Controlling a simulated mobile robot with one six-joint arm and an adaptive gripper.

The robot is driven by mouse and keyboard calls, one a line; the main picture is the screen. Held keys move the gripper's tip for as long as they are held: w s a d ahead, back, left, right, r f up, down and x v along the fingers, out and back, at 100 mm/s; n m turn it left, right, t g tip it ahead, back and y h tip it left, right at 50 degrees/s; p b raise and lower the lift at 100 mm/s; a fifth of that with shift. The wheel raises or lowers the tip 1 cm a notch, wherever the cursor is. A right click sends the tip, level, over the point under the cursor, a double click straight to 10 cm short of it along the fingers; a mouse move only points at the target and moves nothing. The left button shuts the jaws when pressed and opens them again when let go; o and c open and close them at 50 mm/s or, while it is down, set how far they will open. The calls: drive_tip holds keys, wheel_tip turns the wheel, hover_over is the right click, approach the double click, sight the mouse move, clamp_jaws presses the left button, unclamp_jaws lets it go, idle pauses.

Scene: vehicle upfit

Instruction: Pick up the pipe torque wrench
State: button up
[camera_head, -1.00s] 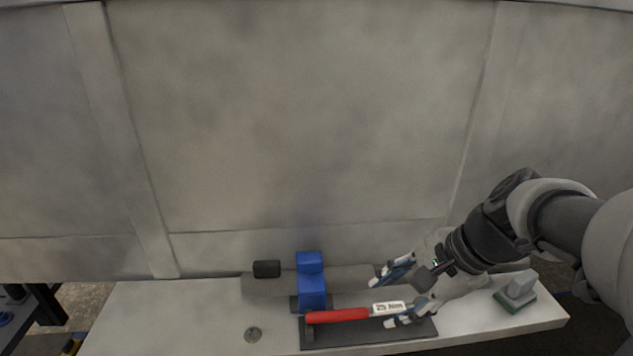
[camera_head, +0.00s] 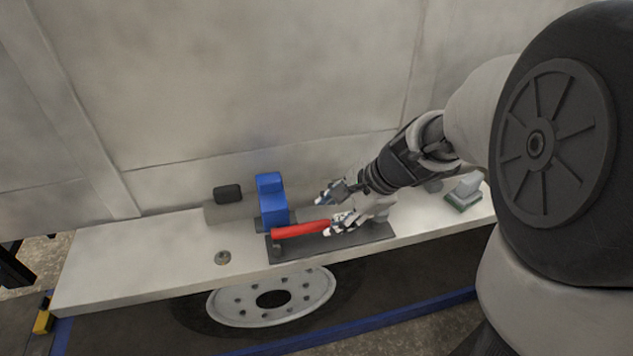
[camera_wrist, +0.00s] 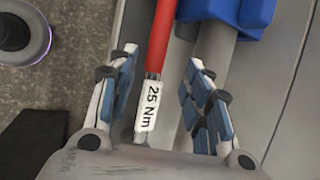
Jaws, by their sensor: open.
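The pipe torque wrench (camera_head: 300,229) has a red handle and lies on a dark mat (camera_head: 290,252) on the pale bench. In the wrist view its red handle (camera_wrist: 174,52) runs upward and a white "25 Nm" label (camera_wrist: 149,107) sits on its shaft. My gripper (camera_head: 330,212) is open over the label end of the wrench. In the wrist view the two blue-padded fingers (camera_wrist: 160,100) stand on either side of the labelled shaft, nearer it on the left. I cannot tell whether they touch it. The wrench's head is hidden beneath my gripper.
A blue clamp block (camera_head: 270,200) holds a grey pipe (camera_head: 228,211) behind the wrench. A black block (camera_head: 228,193) sits on the pipe. A small round metal part (camera_head: 222,257) and a grey-green brush-like item (camera_head: 464,191) stand on the bench (camera_head: 120,258). The vehicle wall (camera_head: 230,80) rises behind.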

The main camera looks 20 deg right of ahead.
sight(329, 223)
drive_tip(key=x, duration=0.3)
drive_tip(key=b+x, duration=0.1)
drive_tip(key=shift+s+d+f, duration=0.15)
drive_tip(key=shift+s+f, duration=0.15)
drive_tip(key=shift+f, duration=0.1)
drive_tip(key=shift+w+f, duration=0.25)
drive_tip(key=shift+f, duration=0.1)
clamp_jaws()
drive_tip(key=shift+r, duration=0.1)
